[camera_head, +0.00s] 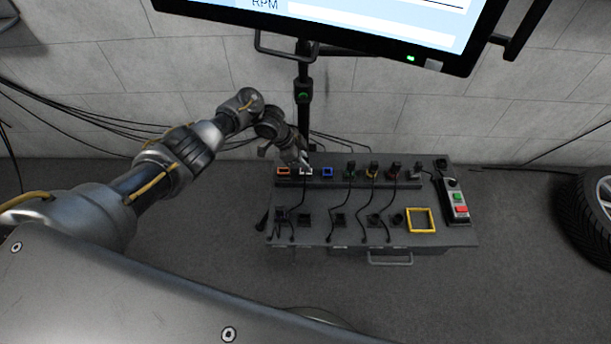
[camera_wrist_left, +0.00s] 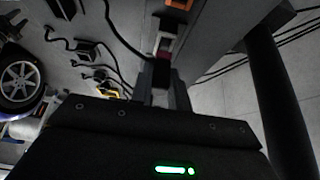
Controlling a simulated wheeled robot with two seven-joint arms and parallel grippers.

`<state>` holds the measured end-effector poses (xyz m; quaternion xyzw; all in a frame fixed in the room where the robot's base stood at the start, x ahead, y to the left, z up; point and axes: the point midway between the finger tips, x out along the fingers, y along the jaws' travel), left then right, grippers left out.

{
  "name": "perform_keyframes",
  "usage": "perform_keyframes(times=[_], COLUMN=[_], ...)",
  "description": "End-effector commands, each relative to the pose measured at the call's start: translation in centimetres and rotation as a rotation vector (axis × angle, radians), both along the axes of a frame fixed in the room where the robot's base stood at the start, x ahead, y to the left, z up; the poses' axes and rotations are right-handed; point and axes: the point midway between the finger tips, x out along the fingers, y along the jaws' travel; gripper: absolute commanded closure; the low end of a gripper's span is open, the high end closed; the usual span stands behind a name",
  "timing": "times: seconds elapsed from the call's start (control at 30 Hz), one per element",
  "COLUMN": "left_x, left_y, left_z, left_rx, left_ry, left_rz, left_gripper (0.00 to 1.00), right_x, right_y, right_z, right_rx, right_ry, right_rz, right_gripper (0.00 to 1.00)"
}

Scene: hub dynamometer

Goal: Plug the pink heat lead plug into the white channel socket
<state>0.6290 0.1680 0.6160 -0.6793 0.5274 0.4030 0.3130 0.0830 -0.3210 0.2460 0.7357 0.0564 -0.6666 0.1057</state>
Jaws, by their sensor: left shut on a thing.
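My left gripper (camera_head: 304,164) is at the back row of the console, right at the white channel socket (camera_head: 307,173). In the left wrist view the gripper (camera_wrist_left: 162,92) is shut on a dark plug with a pink band (camera_wrist_left: 163,52), the pink heat lead plug. Pale edges of what looks like the white socket show around its far end. Whether the plug is seated in the socket or only touching it, I cannot tell. The gripper and plug partly hide the socket. My right gripper is not in view.
The orange socket (camera_head: 283,171) lies left of the white one and the blue socket (camera_head: 327,171) right. Several black plugs with leads stand further right. A yellow frame (camera_head: 420,220) and a button box (camera_head: 457,202) are at the right. A monitor (camera_head: 370,22) hangs above.

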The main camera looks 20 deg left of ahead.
Motion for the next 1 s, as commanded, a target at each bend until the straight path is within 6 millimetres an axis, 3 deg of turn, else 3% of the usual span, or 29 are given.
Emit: perform_keyframes(times=[0.47, 0.5, 0.67, 1.0], left_x=[0.01, 0.01, 0.0, -0.01], left_y=[-0.02, -0.02, -0.01, 0.18], left_z=[-0.98, -0.98, -0.98, -0.66], left_rx=[0.0, 0.0, 0.0, 0.0], left_ry=[0.0, 0.0, 0.0, 0.0], left_rz=[0.0, 0.0, 0.0, 0.0], left_gripper=[1.0, 0.8, 0.59, 0.57], right_x=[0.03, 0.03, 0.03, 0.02], right_y=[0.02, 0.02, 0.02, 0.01], right_z=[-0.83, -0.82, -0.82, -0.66], right_rx=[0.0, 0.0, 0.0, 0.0], right_ry=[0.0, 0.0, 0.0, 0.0], right_rz=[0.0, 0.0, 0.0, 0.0], right_gripper=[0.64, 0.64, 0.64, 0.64])
